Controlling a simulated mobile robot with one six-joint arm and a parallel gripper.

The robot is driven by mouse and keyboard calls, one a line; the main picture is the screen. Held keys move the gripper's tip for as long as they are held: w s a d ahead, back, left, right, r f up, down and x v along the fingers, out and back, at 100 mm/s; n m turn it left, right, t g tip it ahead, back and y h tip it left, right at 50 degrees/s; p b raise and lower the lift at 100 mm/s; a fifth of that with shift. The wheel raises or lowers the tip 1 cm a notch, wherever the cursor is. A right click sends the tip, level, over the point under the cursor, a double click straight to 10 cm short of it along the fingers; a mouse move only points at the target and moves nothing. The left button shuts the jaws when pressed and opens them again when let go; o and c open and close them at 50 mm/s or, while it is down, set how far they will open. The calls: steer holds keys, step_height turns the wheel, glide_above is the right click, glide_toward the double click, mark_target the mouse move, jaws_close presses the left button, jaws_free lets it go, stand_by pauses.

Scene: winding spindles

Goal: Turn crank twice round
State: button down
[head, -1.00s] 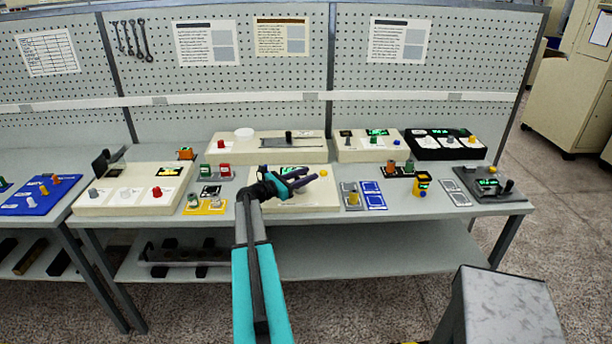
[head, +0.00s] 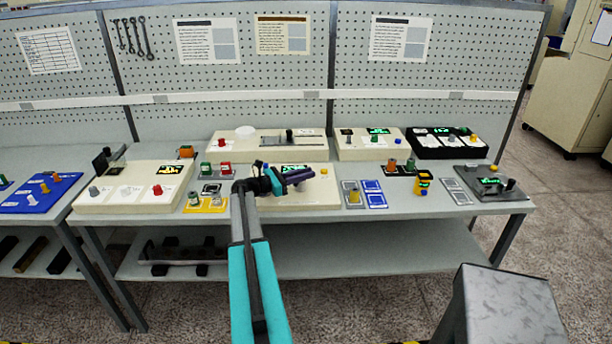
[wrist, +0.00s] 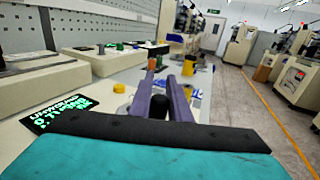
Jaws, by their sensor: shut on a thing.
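The cream winding box (head: 300,203) stands at the front middle of the bench, with a lit green display (head: 293,168) and a yellow knob (head: 324,171). My gripper (head: 308,177) is low over this box, its purple fingers pointing right. In the wrist view, a black upright crank knob (wrist: 159,106) sits between the purple fingers (wrist: 168,82), and they are shut on it. The crank arm and its hub are hidden by my gripper. The display (wrist: 62,115) there reads "unwound" with a number near 0.71.
A long cream slider box (head: 265,150) stands close behind. Red and green switches (head: 215,169) are to the left, and blue-framed panels (head: 372,195) to the right. A perforated panel (head: 230,75) closes off the back. The space above the bench is free.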

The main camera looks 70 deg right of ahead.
steer(key=shift+w+a+m+g+y, duration=0.1)
steer(key=shift+w+m+g+y, duration=0.05)
steer(key=shift+m+g+y, duration=0.55)
steer(key=shift+w+a+m+g+y, duration=0.15)
steer(key=shift+m+g+y, duration=0.3)
steer(key=shift+y, duration=0.35)
steer(key=shift+m+y, duration=0.25)
steer(key=shift+y, duration=0.05)
steer(key=c, duration=1.6)
jaws_free()
steer(key=shift+c, duration=0.2)
steer(key=shift+w+a, duration=0.1)
steer(key=b+v, duration=0.2)
steer(key=v, duration=0.4)
steer(key=b+v, duration=0.2)
steer(key=v, duration=0.4)
steer(key=shift+f, duration=0.25)
steer(key=shift+v, duration=0.75)
